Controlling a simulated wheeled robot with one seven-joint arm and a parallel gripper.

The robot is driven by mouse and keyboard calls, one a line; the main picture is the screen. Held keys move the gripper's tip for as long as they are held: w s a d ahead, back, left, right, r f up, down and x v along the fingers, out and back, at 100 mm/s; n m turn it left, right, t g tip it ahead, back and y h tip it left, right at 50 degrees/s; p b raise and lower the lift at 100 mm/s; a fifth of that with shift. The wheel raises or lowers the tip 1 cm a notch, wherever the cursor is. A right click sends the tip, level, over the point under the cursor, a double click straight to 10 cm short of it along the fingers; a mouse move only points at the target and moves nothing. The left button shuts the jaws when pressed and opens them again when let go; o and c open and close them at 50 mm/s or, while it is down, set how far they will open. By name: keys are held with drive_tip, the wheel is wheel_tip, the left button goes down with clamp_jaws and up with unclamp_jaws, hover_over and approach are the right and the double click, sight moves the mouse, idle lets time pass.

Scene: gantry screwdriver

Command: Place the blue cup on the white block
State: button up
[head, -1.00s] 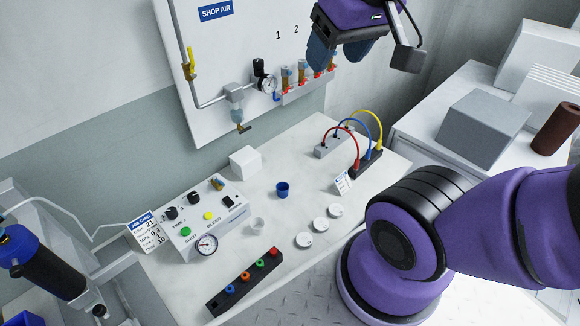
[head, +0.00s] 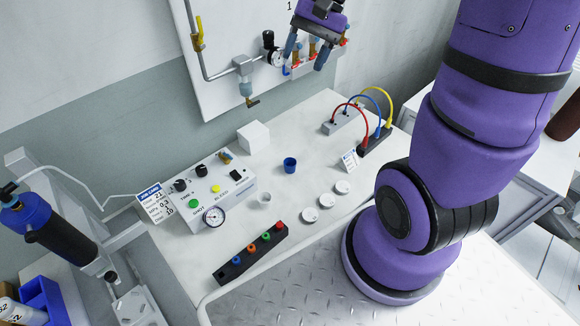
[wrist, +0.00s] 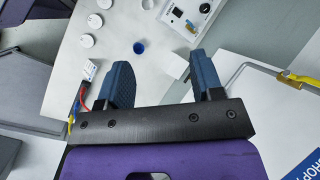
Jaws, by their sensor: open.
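The blue cup (head: 290,165) stands upright on the white bench top, near its middle. It also shows in the wrist view (wrist: 139,47), beyond the fingertips. The white block (head: 253,136) sits to the left of and behind the cup, apart from it; in the wrist view the block (wrist: 175,65) is partly hidden by a finger. My gripper (head: 306,62) is high above the back of the bench, in front of the wall panel. In the wrist view its two blue fingers (wrist: 164,78) are spread apart with nothing between them.
A control box (head: 215,192) with knobs and a gauge stands left of the cup. A clear cup (head: 265,198) and white discs (head: 326,200) lie nearer the front. A black button strip (head: 250,254) is at the front. Cabled terminal blocks (head: 372,140) stand to the right.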

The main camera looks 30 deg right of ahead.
drive_tip(key=w+d+f+m+t+y, duration=0.1)
drive_tip(key=w+d+f+m+y, duration=0.15)
drive_tip(key=f, duration=0.65)
drive_tip(key=w+d+f+m+y, duration=0.2)
drive_tip(key=d+f+m, duration=0.2)
drive_tip(key=f, duration=0.6)
drive_tip(key=w+d+f+m+t+y, duration=0.1)
drive_tip(key=w+d+f+m+y, duration=0.2)
drive_tip(key=f, duration=0.6)
drive_tip(key=m+t, duration=0.2)
drive_tip(key=m, duration=0.2)
approach(293, 164)
drive_tip(key=shift+s+r, duration=0.25)
drive_tip(key=shift+r, duration=0.35)
drive_tip(key=shift+s+r, duration=0.3)
drive_tip(key=shift+r, duration=0.35)
drive_tip(key=shift+f, duration=0.2)
drive_tip(key=shift+a+f, duration=0.2)
drive_tip(key=shift+a, duration=0.15)
drive_tip(key=x, duration=0.9)
drive_tip(key=shift+a+f, duration=0.15)
drive_tip(key=shift+a, duration=0.25)
drive_tip(key=shift+c, duration=0.4)
drive_tip(key=c, duration=0.7)
